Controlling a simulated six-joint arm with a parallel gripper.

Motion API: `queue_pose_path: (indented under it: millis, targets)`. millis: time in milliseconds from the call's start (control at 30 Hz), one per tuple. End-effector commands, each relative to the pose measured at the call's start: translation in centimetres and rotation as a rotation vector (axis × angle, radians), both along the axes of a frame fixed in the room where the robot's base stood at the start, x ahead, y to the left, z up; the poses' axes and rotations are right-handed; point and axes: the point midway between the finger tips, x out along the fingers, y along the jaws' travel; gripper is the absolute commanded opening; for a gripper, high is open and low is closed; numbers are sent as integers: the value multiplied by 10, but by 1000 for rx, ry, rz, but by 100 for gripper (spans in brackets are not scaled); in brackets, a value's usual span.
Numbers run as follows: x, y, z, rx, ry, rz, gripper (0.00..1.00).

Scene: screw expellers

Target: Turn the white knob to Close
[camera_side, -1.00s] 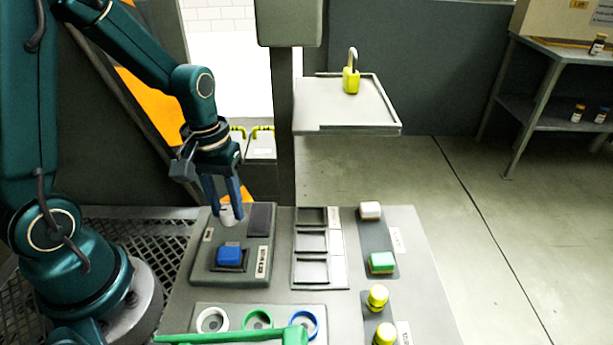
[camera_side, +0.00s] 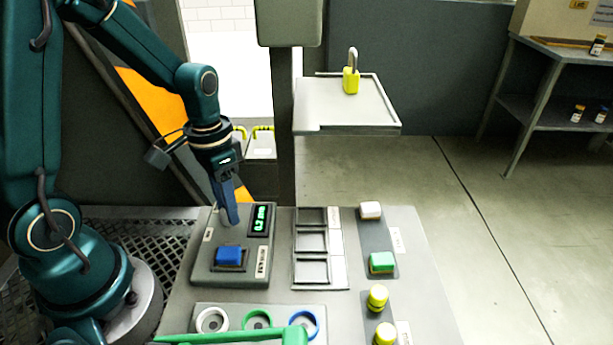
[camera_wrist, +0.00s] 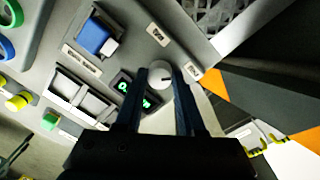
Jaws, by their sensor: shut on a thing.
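The white knob (camera_wrist: 160,76) sits on the grey control box (camera_side: 201,274), near its back left corner. In the wrist view the knob shows between the fingers of my gripper (camera_wrist: 161,72), with a dark mark on its top. My gripper (camera_side: 229,222) points down over the knob and is shut on it. In the side view the fingers hide most of the knob. A display (camera_side: 261,219) beside the knob is lit with green characters; it also shows in the wrist view (camera_wrist: 133,95). I cannot read the small labels on the box.
Empty square trays (camera_side: 311,243), a white block (camera_side: 370,210) and a green block (camera_side: 382,262) lie to the right. Coloured rings (camera_side: 257,319) and a green bar (camera_side: 240,337) are at the front.

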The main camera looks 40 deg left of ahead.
Motion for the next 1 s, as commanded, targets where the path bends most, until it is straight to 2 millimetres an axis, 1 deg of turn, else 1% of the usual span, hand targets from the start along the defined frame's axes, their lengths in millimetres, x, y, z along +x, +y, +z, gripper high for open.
queue_pose_path:
  millis: [467,500,567,867,1000]
  targets:
    - [-1,0,0,-1,5,-17,0]
    - [-1,0,0,-1,5,-17,46]
    - [-1,0,0,-2,4,-17,68]
    - [-1,0,0,0,1,-15,68]
    - [1,1,9,1,-3,-15,68]
